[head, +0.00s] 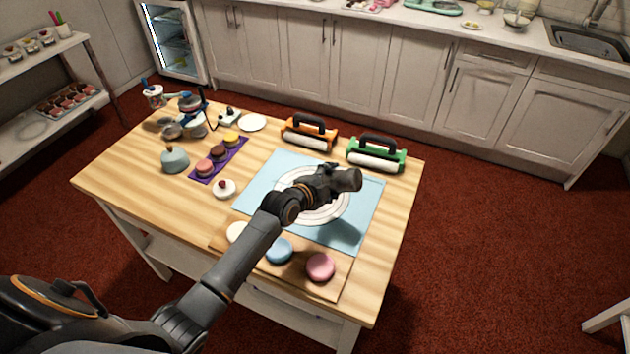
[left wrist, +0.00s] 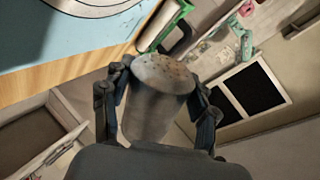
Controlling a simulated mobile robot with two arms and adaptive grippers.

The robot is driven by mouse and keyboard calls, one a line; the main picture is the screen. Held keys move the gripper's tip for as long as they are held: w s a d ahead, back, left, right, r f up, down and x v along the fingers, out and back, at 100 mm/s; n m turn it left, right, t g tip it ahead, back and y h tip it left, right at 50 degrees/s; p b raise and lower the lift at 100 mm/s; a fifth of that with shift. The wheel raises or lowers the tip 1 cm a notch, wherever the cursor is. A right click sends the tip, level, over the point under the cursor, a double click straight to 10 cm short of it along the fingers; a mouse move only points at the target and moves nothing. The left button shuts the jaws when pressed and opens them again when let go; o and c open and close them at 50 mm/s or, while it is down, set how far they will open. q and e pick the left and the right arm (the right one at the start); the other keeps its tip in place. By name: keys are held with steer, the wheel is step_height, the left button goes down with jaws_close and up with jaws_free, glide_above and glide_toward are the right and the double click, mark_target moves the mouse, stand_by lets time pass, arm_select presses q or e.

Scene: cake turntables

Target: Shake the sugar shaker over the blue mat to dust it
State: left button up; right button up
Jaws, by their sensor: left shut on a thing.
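The blue mat (head: 258,188) lies on the wooden table, and a pale round turntable (head: 342,213) with ring markings sits on it. The mat also shows at the top left of the left wrist view (left wrist: 95,48). My left gripper (head: 340,180) reaches over the mat and turntable from the lower left. It is shut on the grey sugar shaker (left wrist: 160,100), whose speckled top faces away from the gripper. In the head view the shaker (head: 347,180) lies roughly sideways above the mat. No falling sugar can be made out. My right gripper is not in view.
An orange-framed roller (head: 300,136) and a green-framed roller (head: 370,160) stand behind the mat. A wooden board (head: 300,282) with blue and pink round cakes lies in front. A purple mat (head: 203,178) with several small cakes and a grey bell-shaped thing (head: 174,161) are at left.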

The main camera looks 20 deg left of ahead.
arm_select(q)
steer(key=w+b, duration=0.6)
steer(key=w, duration=0.3)
steer(key=w+a+b, duration=0.1)
steer(key=a+b, duration=0.4)
steer(key=a, duration=0.3)
steer(key=shift+w+a, duration=0.2)
steer(key=shift+a, duration=0.05)
